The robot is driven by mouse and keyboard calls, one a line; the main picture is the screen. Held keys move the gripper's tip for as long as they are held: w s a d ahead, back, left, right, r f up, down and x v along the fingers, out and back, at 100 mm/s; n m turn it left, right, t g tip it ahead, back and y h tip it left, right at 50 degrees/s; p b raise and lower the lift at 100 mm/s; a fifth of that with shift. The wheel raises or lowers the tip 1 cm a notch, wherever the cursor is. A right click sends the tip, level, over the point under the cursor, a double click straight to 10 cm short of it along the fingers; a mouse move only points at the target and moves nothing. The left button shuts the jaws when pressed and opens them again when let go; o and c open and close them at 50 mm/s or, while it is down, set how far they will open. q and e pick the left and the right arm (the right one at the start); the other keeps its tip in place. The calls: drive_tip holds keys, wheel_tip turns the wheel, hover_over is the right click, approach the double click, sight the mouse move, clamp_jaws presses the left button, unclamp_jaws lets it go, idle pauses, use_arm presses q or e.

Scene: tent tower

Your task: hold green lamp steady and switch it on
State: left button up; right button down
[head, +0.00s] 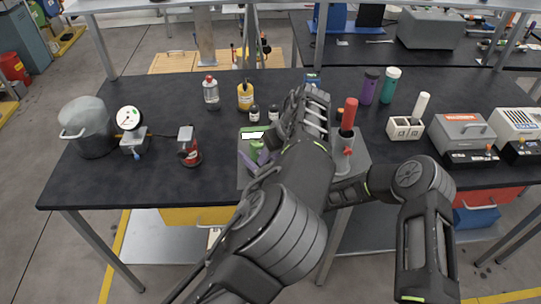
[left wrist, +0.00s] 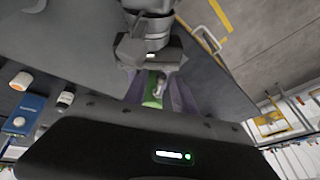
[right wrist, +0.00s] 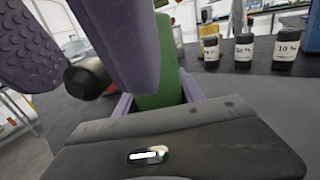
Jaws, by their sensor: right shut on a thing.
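The green lamp (head: 256,145) stands near the middle of the black table and is mostly hidden by my arms in the head view. In the right wrist view, its green body (right wrist: 167,62) sits between the purple fingers of my right gripper (right wrist: 158,100), which is shut on it. The lamp also shows as a green strip in the left wrist view (left wrist: 152,90), with a small grey part beside it. My left gripper (left wrist: 160,95) is open, with its purple fingers apart on either side of the lamp. A dark cylinder (right wrist: 88,77) shows between the left fingers in the right wrist view.
Small dark bottles (head: 254,113), a yellow bottle (head: 245,97) and a clear bottle (head: 211,95) stand behind the lamp. A red device (head: 189,150) and a gauge (head: 130,120) are left. The table's front left is clear.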

use_arm(q)
drive_tip(key=shift+o, duration=0.3)
drive_tip(key=v, duration=1.2)
use_arm(e)
drive_tip(key=c, duration=0.6)
unclamp_jaws()
drive_tip(key=shift+d, duration=0.1)
drive_tip(key=v, duration=1.2)
